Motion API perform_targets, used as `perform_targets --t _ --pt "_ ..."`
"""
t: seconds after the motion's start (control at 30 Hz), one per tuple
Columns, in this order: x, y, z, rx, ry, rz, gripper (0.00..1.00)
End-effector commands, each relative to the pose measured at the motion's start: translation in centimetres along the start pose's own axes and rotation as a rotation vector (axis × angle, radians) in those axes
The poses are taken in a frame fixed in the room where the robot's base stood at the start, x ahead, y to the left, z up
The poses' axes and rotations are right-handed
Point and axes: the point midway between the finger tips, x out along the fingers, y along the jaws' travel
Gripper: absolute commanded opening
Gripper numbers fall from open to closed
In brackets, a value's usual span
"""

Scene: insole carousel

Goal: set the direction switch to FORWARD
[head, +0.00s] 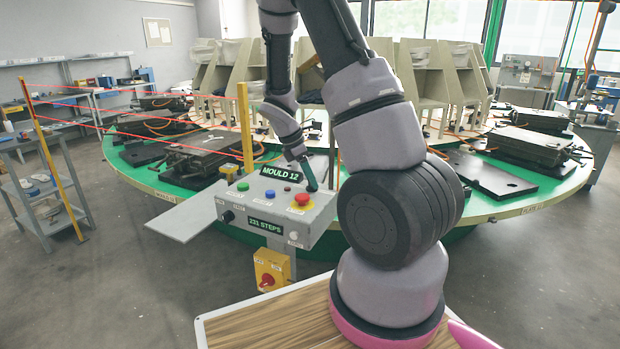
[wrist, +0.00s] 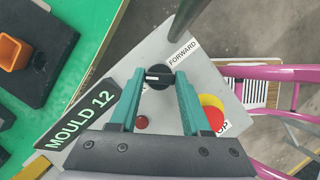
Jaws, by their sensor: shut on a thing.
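The direction switch (wrist: 159,84) is a black round knob with a white mark, on the grey sloped face of the control box (head: 285,222). A FORWARD label (wrist: 183,53) sits beside it, up and right in the wrist view. Another label is mostly hidden behind a finger, so I cannot read it. My gripper (wrist: 160,74) has its teal fingers on either side of the knob and is shut on it. In the head view my gripper (head: 309,180) reaches down to the box's right end, and the switch is hidden there. I cannot tell exactly where the knob points.
A red stop button on yellow (wrist: 212,112) is close to the right finger. A small dark red button (wrist: 141,122) is by the left finger. The MOULD 12 display (head: 281,174) stands nearby.

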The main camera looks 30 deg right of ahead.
Motion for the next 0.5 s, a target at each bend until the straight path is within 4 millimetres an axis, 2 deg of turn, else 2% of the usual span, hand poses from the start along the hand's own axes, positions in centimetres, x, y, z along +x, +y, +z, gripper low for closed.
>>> perform_targets --t 0.27,0.5 --pt "-0.02 0.10 -0.04 0.054 0.001 -0.022 0.00" --pt "0.03 0.20 0.00 0.201 0.001 -0.084 0.00"
